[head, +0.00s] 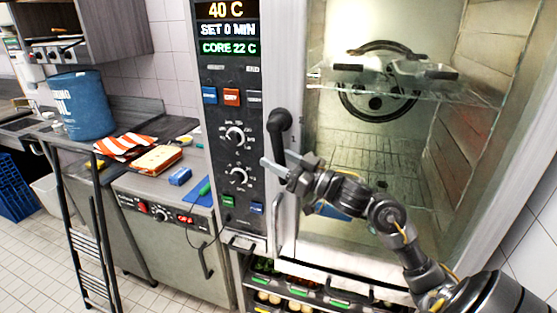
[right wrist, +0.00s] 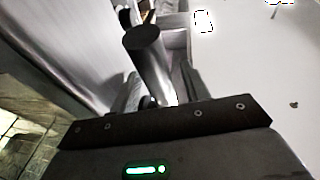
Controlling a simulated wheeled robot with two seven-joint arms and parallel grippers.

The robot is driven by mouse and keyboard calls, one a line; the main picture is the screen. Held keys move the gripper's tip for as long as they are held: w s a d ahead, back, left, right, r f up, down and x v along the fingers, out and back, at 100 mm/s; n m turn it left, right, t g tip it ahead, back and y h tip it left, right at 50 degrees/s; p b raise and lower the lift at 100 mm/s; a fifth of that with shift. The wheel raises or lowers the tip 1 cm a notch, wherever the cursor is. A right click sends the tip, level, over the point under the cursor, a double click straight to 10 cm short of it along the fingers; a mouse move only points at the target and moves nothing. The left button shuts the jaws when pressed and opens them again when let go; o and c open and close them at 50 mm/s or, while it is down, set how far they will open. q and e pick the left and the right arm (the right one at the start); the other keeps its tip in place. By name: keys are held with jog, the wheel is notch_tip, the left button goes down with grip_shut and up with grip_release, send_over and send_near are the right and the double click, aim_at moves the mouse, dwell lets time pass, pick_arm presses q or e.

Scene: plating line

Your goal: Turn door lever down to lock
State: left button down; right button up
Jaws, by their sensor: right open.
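The black door lever (head: 279,130) is at the left edge of the oven's glass door, beside the control panel. It has a rounded top and a shaft that runs downward behind my gripper. My right gripper (head: 288,165) is open at the lower part of the lever. In the right wrist view the lever (right wrist: 148,60) shows as a dark round end and a grey shaft, seen between the two open fingers (right wrist: 160,82). I cannot tell whether either finger touches it. The lever's lower end is hidden. My left gripper is not in view.
The oven's control panel (head: 230,150) with knobs and a display stands just left of the lever. Inside the oven are a wire rack and a fan. A counter at left holds a blue tub (head: 80,105), striped cloth (head: 124,146) and small items. Trays sit below the oven.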

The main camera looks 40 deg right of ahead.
jog(key=shift+s+f, duration=0.1)
jog(key=shift+s+d+f, duration=0.15)
jog(key=shift+s+d, duration=0.05)
jog(key=shift+s, duration=0.1)
jog(key=b+v, duration=0.3)
jog(key=v, duration=0.7)
jog(key=shift+b, duration=0.35)
jog(key=shift+c, duration=0.3)
